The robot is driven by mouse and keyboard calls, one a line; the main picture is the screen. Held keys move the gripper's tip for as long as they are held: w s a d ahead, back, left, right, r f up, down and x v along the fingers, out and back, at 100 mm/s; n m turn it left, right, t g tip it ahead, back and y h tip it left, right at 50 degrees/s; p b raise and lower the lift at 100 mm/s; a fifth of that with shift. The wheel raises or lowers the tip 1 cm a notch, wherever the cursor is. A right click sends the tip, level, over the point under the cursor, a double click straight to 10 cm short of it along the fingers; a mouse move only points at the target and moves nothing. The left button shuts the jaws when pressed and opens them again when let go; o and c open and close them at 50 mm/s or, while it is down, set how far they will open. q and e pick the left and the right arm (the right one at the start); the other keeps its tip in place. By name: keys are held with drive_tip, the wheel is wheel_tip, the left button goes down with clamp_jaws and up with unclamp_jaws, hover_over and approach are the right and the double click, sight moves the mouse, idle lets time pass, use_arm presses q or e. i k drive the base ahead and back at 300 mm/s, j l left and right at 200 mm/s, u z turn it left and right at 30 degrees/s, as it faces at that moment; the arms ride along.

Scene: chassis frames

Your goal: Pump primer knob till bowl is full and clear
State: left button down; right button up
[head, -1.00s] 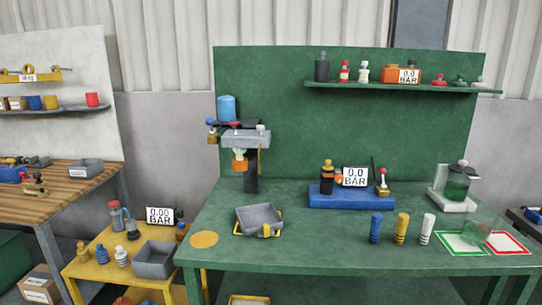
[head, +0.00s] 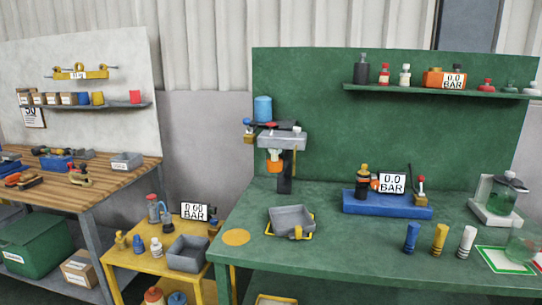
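A filter unit with a grey head (head: 281,141) is fixed at the left of the green back panel. A blue canister (head: 263,108) stands above it. A small red knob (head: 271,124) shows on top of the head; I cannot tell if it is the primer knob. Below the head hang a small pale bowl-like part (head: 274,154), an orange part (head: 274,167) and a black cylinder (head: 284,186). The contents of the bowl are too small to make out. Neither of my grippers shows in the head view.
A grey tray (head: 290,214) sits on the green bench (head: 345,240) below the unit. A blue block (head: 387,206) with a gauge reading 0.0 BAR stands to the right. A lower yellow table (head: 150,262) and a wooden bench (head: 100,180) are to the left. The bench's front left is mostly clear.

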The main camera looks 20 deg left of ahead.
sight(270, 124)
drive_tip(key=j+z, duration=0.1)
drive_tip(key=z, duration=0.35)
drive_tip(key=j+z, duration=0.3)
drive_tip(key=j, duration=0.2)
drive_tip(key=j+z, duration=0.35)
drive_tip(key=j, duration=0.75)
drive_tip(key=k+j+z, duration=0.1)
drive_tip(key=j, duration=0.5)
drive_tip(key=k+j, duration=0.1)
drive_tip(key=j, duration=0.45)
drive_tip(key=z, duration=0.05)
